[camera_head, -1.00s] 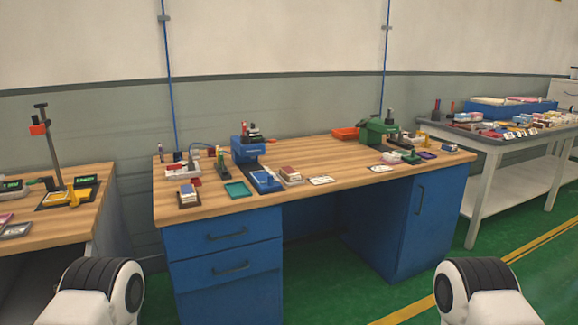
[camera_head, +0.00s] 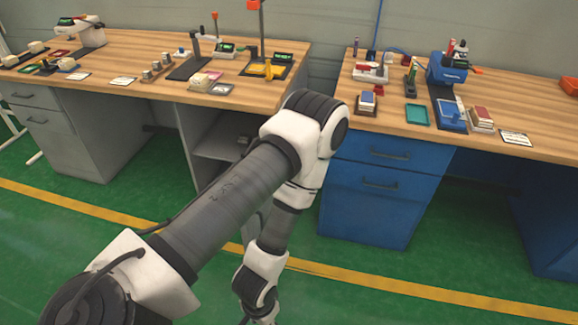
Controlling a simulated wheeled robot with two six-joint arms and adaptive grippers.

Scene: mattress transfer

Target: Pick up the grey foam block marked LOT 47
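I cannot pick out a grey foam block marked LOT 47; the labels are too small to read. Several small greyish blocks (camera_head: 158,69) stand in a row on the left wooden bench (camera_head: 190,93), but I cannot tell their material. My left arm crosses the middle of the view, with its wrist hanging low in front of the benches. Its gripper is below the picture. My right arm and gripper are out of view.
A blue-drawer bench (camera_head: 380,170) stands at the right, carrying a teal tray (camera_head: 417,114), a blue press (camera_head: 448,68) and small stacks (camera_head: 481,118). A gap separates the benches. Green floor (camera_head: 70,250) with a yellow line (camera_head: 400,286) lies open in front.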

